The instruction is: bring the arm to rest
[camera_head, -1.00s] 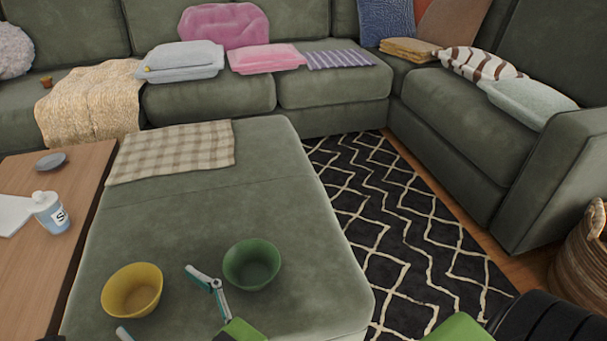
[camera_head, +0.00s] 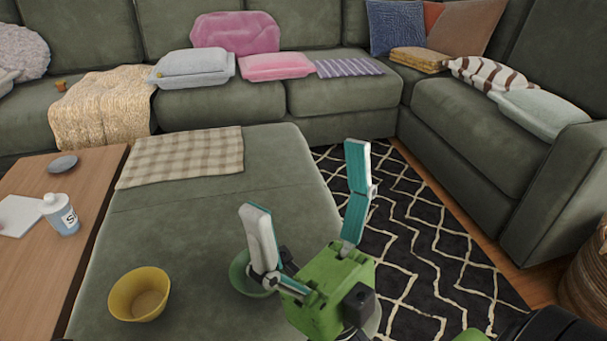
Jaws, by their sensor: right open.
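My right gripper (camera_head: 310,190) is raised in front of the camera, its two white and teal fingers spread wide apart and pointing up and away. It is open, with nothing between the fingers. Its green body covers the near right corner of the green ottoman (camera_head: 190,225). The gripper partly hides a green bowl (camera_head: 240,277) that sits upright on the ottoman. A yellow bowl (camera_head: 139,296) stands upright on the ottoman to the left, apart from the gripper. My left gripper is out of sight.
A wooden table (camera_head: 45,260) at the left holds a white bottle (camera_head: 61,215) and a grey dish (camera_head: 63,164). A checked cloth (camera_head: 182,157) lies on the ottoman's far end. The green sectional (camera_head: 340,95) bounds the back and right. A wicker basket (camera_head: 588,280) stands at the right edge.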

